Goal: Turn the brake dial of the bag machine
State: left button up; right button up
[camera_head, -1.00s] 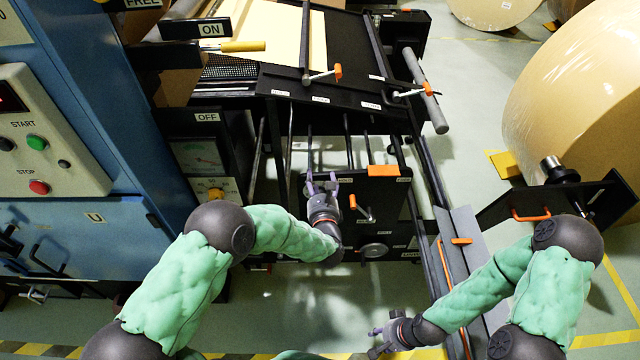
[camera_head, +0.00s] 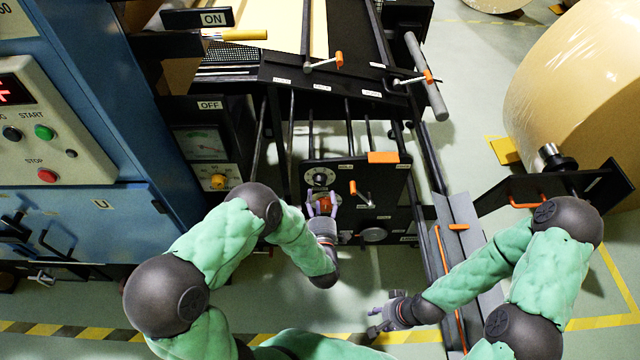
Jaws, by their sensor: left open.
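A round dial (camera_head: 320,177) with a pale scale and dark centre is on the black front panel (camera_head: 385,190) of the machine. Just below it on the panel is a small orange-red part (camera_head: 325,203). My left gripper (camera_head: 322,202) is open below the dial, its two fingers pointing up on either side of the orange-red part; contact cannot be told. A yellow knob (camera_head: 218,181) sits under a gauge (camera_head: 203,145) further left. The labels are too small to read, so which one is the brake dial is unclear. My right gripper (camera_head: 374,321) is low and right, fingers apart, empty.
An orange-tipped lever (camera_head: 354,188) stands just right of my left gripper. A blue cabinet (camera_head: 95,80) with a button box (camera_head: 45,135) fills the left. A large kraft roll (camera_head: 580,95) stands at right. The floor below the panel is clear.

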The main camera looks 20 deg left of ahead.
aim_at(320, 185)
pick_arm(q)
jog(key=w+m+b, duration=0.1)
jog(key=w+m, duration=0.1)
jog(key=m, duration=0.1)
jog(key=w+a+f+m+b, duration=0.1)
jog(key=w+m, duration=0.1)
jog(key=m, duration=0.1)
jog(key=w+a+f+m, duration=0.1)
jog(key=w+m, duration=0.2)
jog(key=shift+w+f+h+b, duration=0.1)
jog(key=shift+f+h+b, duration=0.05)
jog(key=shift+h+b, duration=0.2)
dwell(0.4)
jog(key=c, duration=1.1)
